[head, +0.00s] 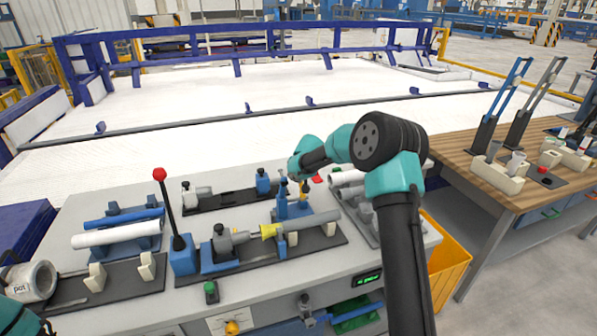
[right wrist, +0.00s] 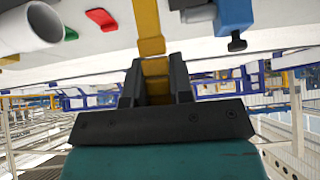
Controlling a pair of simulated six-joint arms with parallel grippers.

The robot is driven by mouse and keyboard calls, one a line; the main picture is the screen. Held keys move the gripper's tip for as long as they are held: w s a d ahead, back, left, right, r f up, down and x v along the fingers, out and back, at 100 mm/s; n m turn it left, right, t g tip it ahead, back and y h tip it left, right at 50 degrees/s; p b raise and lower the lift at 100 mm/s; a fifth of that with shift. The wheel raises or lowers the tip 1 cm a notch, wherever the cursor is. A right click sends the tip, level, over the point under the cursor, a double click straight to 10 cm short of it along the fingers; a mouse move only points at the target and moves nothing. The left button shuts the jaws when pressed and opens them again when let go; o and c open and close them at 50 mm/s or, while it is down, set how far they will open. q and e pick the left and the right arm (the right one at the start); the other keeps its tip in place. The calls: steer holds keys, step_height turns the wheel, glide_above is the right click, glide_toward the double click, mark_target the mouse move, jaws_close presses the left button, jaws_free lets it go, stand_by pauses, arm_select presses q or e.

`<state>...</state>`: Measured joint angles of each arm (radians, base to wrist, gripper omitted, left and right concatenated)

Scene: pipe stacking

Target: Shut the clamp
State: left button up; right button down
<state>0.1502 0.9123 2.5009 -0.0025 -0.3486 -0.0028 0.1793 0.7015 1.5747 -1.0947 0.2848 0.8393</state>
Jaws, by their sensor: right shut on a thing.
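The clamp (head: 292,210) is a blue block on the dark base plate of the middle fixture, with a yellow handle that stands up from it. My right gripper (head: 302,178) comes down over it from above. In the right wrist view the two black fingers (right wrist: 157,85) are closed on the yellow handle (right wrist: 150,28), one on each side. A grey pipe (head: 312,220) lies along the fixture beside the clamp, with a yellow piece (head: 268,231) at its left end.
A lever with a red knob (head: 160,174) stands left of the fixture. Blue and white pipes (head: 115,235) lie on a rack farther left. More pipes (head: 347,178) lie to the right, near my right arm.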

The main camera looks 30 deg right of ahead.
steer(key=shift+d+r, duration=0.15)
steer(key=shift+d, duration=0.05)
steer(key=c, duration=1.2)
jaws_free()
steer(key=shift+s, duration=0.1)
steer(key=shift+o, duration=1)
steer(key=shift+a, duration=0.1)
steer(key=v, duration=1.7)
steer(key=shift+r, duration=0.15)
